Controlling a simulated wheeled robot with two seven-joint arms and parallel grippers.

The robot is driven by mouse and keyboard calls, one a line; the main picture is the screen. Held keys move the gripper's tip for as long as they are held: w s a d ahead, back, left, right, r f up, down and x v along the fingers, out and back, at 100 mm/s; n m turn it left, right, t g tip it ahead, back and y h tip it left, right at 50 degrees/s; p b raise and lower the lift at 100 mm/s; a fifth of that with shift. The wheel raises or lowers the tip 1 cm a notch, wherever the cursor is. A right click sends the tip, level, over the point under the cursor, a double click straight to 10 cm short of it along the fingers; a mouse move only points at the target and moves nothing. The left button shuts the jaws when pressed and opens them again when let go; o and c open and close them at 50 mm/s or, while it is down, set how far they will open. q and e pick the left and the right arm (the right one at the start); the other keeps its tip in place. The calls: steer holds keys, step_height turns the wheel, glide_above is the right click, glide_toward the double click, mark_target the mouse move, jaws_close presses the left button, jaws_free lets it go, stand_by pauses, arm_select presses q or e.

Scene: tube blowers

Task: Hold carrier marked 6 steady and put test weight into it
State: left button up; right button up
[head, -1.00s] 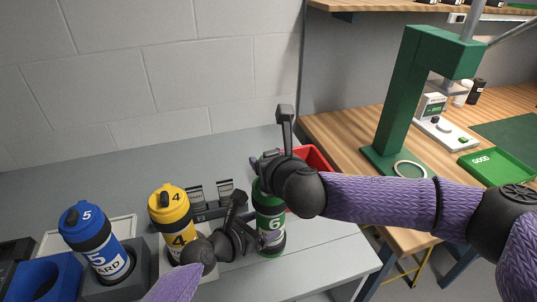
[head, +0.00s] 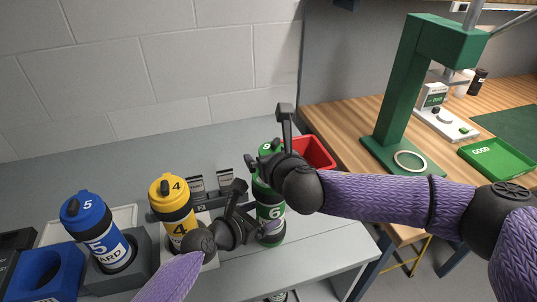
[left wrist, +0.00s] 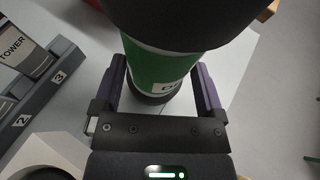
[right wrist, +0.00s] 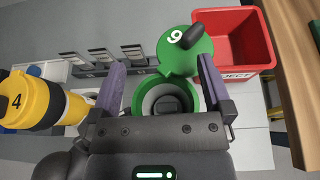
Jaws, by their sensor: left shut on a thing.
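The green carrier marked 6 (head: 269,211) stands upright at the right of the grey bench. My left gripper (head: 249,210) is shut on its body from the side; the left wrist view shows its fingers on both sides of the green wall (left wrist: 158,66). My right gripper (head: 271,143) is above the carrier's top, fingers spread. In the right wrist view the lid (right wrist: 183,52) is swung open and the round mouth (right wrist: 139,100) shows between the fingers. Something dark grey (right wrist: 167,103) is inside; I cannot tell whether it is the test weight.
A yellow carrier marked 4 (head: 171,207) and a blue carrier marked 5 (head: 90,225) stand to the left. Label holders (head: 210,184) are behind. A red bin (head: 318,152) sits behind right. A green press (head: 398,95) and a green tray (head: 495,156) are on the wooden bench.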

steer(key=shift+s, duration=0.1)
steer(key=v, duration=1.1)
steer(key=shift+s+d+r, duration=0.15)
steer(key=shift+s, duration=0.2)
arm_select(q)
steer(key=o, duration=1.2)
